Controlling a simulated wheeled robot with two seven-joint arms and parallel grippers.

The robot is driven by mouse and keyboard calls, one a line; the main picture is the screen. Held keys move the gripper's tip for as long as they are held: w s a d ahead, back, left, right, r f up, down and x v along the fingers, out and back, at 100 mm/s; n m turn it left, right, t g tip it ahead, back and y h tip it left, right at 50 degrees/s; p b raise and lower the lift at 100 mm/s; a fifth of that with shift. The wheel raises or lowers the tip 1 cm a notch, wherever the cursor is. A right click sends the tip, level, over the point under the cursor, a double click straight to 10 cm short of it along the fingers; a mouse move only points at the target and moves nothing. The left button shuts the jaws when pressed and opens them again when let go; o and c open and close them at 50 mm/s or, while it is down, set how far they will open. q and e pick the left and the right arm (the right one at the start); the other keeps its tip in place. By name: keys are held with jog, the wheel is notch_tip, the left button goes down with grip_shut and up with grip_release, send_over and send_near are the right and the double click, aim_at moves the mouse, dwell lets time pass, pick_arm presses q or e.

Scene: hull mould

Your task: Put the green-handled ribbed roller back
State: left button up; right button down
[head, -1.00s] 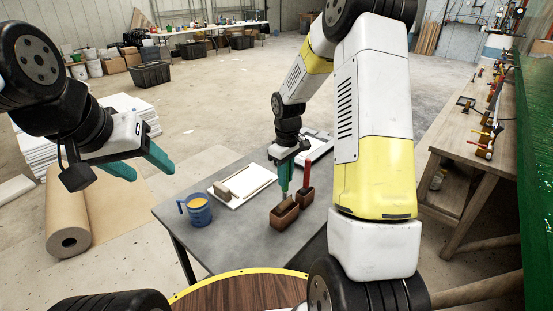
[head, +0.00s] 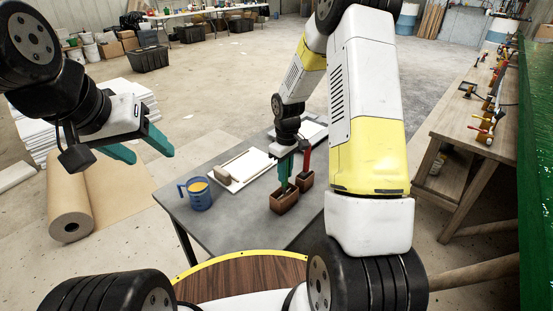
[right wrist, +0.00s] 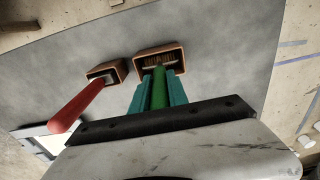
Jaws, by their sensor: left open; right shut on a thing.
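My right gripper (head: 286,183) is shut on the green-handled ribbed roller and points down over the nearer brown holder box (head: 284,206). In the right wrist view, the green handle (right wrist: 158,90) sits between the teal fingers, and the roller's ribbed head (right wrist: 159,60) appears inside the opening of that box (right wrist: 180,48). Whether the head touches the bottom is hidden. My left gripper (head: 141,149) is open and empty, off the table's left side.
A second brown box (head: 306,181) holds a red-handled tool (head: 306,160) close beside the first. A blue jug (head: 200,197) and a white tray (head: 262,166) stand on the grey table (head: 231,226). The table's front is clear.

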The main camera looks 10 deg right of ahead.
dwell(0.3)
jog(key=shift+f, duration=0.6)
jog(key=c, duration=1.2)
grip_release()
